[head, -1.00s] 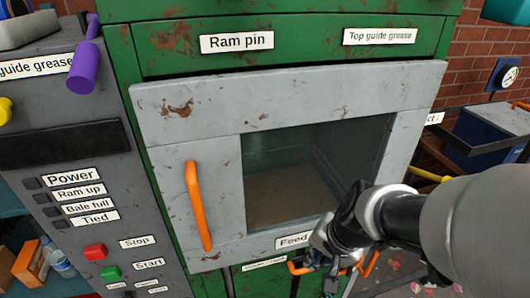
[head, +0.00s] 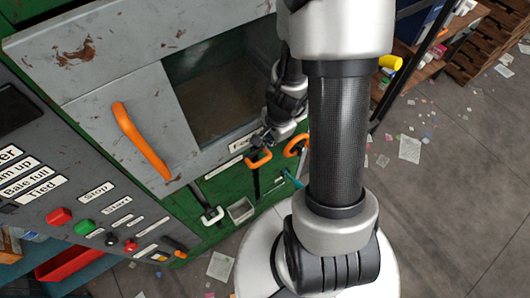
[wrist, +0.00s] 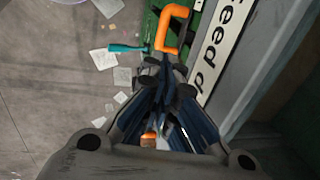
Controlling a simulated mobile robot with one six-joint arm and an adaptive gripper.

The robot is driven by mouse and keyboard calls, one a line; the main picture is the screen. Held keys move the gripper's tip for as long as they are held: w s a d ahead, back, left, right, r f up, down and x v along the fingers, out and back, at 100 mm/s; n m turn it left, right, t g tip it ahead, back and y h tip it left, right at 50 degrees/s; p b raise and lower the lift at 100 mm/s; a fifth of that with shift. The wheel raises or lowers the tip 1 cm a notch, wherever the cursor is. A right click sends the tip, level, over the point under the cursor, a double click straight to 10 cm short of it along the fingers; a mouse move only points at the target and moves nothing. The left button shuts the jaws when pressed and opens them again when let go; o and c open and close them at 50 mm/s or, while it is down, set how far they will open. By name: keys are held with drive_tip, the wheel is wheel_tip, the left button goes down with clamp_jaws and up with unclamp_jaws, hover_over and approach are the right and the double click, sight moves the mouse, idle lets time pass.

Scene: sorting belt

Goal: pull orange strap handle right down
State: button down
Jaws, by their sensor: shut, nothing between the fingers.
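Two orange strap handles hang on the green front below the feed door. The left one is a squarish loop (head: 258,160) on a dark strap. The right one is a rounded loop (head: 297,146). My gripper (head: 262,138) is shut and empty, close above the left loop and left of the right one in the head view. In the wrist view one orange loop (wrist: 176,28) shows beyond the fingertips (wrist: 165,62). A second orange piece (wrist: 148,139) shows between the finger links, mostly hidden by them. I cannot tell if the gripper touches either handle.
The grey feed door with its orange bar handle (head: 141,142) is above left. A white feed label (head: 241,143) and a teal-handled tool (head: 293,180) are near the gripper. A button panel (head: 75,215) stands left. Paper scraps litter the floor (head: 450,190) at right.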

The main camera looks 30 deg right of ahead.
sight(266, 159)
drive_tip(key=shift+f, duration=0.1)
drive_tip(key=w+f+b, duration=0.1)
drive_tip(key=f+b, duration=0.2)
drive_tip(key=f, duration=0.1)
drive_tip(key=f+b, duration=0.4)
drive_tip(key=f, duration=0.1)
drive_tip(key=w+f+b, duration=0.1)
drive_tip(key=f+b, duration=0.3)
drive_tip(key=shift+w+a+f, duration=0.1)
drive_tip(key=shift+w+f, duration=0.2)
